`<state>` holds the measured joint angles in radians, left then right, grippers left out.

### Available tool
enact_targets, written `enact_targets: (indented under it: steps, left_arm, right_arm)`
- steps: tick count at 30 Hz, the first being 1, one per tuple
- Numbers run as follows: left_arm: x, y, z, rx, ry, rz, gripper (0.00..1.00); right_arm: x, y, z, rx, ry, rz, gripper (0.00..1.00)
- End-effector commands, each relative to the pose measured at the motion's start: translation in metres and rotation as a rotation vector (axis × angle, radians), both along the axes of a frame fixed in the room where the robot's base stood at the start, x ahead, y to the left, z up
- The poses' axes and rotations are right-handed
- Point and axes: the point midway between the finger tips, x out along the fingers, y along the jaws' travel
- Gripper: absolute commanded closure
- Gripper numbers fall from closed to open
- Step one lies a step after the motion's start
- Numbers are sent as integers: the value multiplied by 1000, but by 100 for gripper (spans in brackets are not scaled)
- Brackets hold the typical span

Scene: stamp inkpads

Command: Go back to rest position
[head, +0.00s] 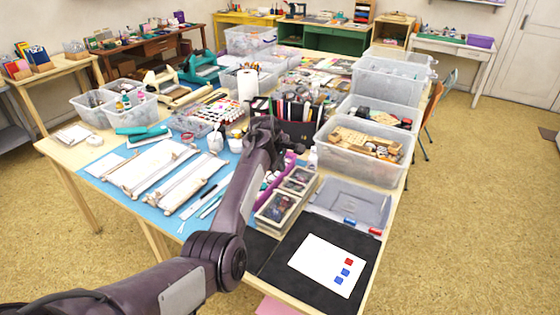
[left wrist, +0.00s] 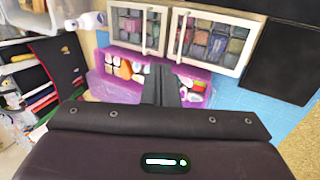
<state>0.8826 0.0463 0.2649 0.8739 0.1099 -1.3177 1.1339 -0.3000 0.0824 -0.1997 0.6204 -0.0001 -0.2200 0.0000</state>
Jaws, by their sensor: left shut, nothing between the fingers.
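My left arm reaches up from the bottom left of the head view, and its gripper (head: 279,150) is above the worktable, by the purple tray (head: 268,186). In the left wrist view the gripper's two dark fingers (left wrist: 161,70) are together with nothing between them, in front of the purple tray (left wrist: 101,84) of small coloured pieces. A white sheet (head: 318,262) lies on the black mat (head: 287,287) with one red and two blue squares. A red stamp-like piece (head: 375,232) and a blue one (head: 349,220) are at the grey inkpad lid's edge. My right gripper is not visible.
Two clear-lidded cases (head: 276,212) of coloured blocks stand left of the mat. A clear bin (head: 364,150) of wooden pieces is behind it. Rolled-up items lie on the blue mat (head: 106,166). Open floor (head: 470,220) is at the right.

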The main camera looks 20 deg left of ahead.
Motion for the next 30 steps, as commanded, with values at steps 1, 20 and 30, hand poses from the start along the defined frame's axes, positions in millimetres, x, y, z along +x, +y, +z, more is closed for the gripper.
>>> enact_targets:
  steps: [1, 20, 30]
  left_arm:
    - [-1, 0, 6, 1, -2, 0, 100]
    - [-81, 6, -44, 229, 42, -273, 100]
    - [-239, -47, -88, 514, 102, -875, 100]
  right_arm:
    - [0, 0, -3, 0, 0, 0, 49]
    - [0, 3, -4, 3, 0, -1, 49]
    - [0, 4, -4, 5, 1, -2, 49]
